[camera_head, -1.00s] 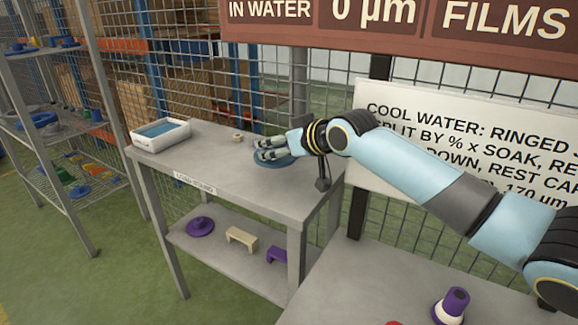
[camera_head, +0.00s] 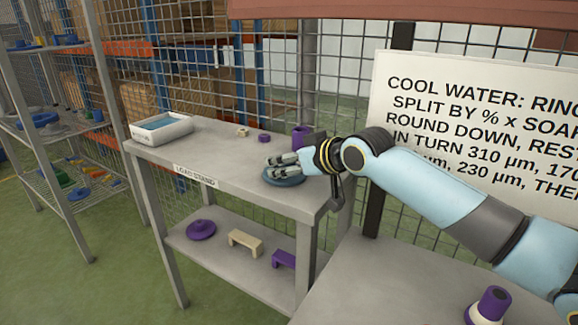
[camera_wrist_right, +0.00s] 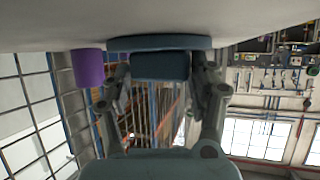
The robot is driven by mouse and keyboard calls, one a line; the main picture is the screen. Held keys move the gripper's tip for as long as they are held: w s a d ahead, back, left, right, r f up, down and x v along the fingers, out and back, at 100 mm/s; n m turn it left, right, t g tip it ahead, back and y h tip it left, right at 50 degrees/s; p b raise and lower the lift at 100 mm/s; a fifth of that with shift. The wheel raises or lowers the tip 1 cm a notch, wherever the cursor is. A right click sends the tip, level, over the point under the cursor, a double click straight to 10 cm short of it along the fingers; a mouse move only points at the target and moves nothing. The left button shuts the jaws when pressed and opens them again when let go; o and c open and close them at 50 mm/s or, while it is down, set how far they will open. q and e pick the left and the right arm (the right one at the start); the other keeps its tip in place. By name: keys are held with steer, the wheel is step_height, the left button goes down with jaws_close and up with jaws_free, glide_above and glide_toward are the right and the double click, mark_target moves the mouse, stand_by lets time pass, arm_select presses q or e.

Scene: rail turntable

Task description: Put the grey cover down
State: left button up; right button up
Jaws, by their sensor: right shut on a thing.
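The grey cover, a blue-grey disc with a thick knob, is at the right part of the load stand's top (camera_head: 225,165). Its rim (camera_head: 287,181) shows under my right gripper (camera_head: 286,160) in the head view. In the wrist view, which looks upside down, the disc (camera_wrist_right: 160,43) lies flat along the stand's surface, and my right gripper (camera_wrist_right: 160,80) is shut on the knob (camera_wrist_right: 160,66). The disc is at or very near the stand top; I cannot tell whether it touches. My left gripper is not in view.
Behind the cover stand a purple cylinder (camera_head: 300,136), a purple ring (camera_head: 264,138) and a small cream piece (camera_head: 242,131). A white water tray (camera_head: 161,130) is at the stand's left end. Purple and cream parts lie on the lower shelf (camera_head: 222,255). Wire mesh is behind.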

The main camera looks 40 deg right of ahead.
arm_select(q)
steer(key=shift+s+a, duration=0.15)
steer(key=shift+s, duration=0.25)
arm_select(e)
steer(key=o, duration=1.6)
steer(key=shift+s+r, duration=0.25)
steer(key=shift+s, duration=0.05)
steer(key=p+v, duration=0.2)
steer(key=v, duration=0.3)
steer(key=shift+s+r, duration=0.2)
steer(key=shift+s, duration=0.1)
steer(key=shift+s+r, duration=0.25)
steer(key=shift+s, duration=0.35)
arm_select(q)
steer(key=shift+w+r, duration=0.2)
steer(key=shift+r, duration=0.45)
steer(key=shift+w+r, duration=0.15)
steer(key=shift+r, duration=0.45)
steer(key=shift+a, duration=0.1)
arm_select(e)
steer(key=shift+f, duration=0.1)
